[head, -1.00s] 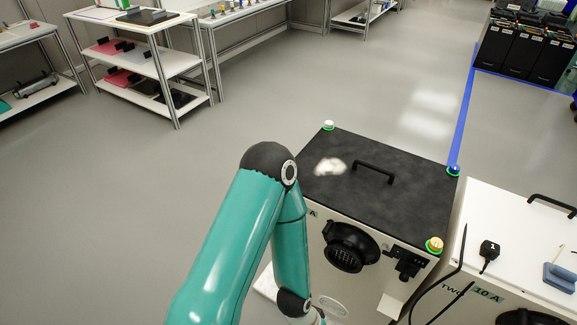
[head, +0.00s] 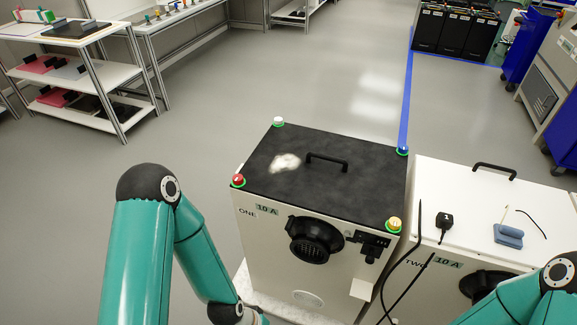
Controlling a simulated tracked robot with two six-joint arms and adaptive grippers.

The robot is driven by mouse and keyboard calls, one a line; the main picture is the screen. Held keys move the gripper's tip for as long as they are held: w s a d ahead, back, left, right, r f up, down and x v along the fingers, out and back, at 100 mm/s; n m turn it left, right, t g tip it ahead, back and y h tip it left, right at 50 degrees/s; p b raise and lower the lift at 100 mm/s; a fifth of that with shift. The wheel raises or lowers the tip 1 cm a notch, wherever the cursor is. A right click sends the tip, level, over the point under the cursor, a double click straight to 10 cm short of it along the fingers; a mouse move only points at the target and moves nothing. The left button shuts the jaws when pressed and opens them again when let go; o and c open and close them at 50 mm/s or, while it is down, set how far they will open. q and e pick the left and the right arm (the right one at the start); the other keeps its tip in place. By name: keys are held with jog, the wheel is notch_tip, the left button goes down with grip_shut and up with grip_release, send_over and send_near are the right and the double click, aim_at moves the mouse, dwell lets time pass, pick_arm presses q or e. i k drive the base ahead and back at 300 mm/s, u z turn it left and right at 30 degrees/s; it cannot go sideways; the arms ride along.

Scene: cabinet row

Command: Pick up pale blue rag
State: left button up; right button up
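A small blue block-like item (head: 508,236) lies on the white top of cabinet TWO, with a thin pale stick rising from it. It may be the pale blue rag, folded; I cannot tell for certain. My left arm comes in at the lower left, in front of cabinet ONE, and its gripper is below the frame. My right arm shows at the lower right, in front of cabinet TWO, and its gripper is also out of frame. Neither arm visibly touches the blue item.
Cabinet ONE (head: 375,183) has a black top with a handle (head: 327,160), a whitish patch (head: 285,162) and coloured corner lamps. Cabinet TWO (head: 450,190) stands beside it, with a handle (head: 494,168), a black plug (head: 446,222) and dark cables.

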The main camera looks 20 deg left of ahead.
aim_at(504, 234)
jog(key=z, duration=1.7)
jog(key=i, duration=0.1)
jog(key=u, duration=2.8)
jog(key=k, duration=1.45)
jog(key=z, duration=0.9)
jog(key=i, duration=1)
jog(key=u, duration=0.05)
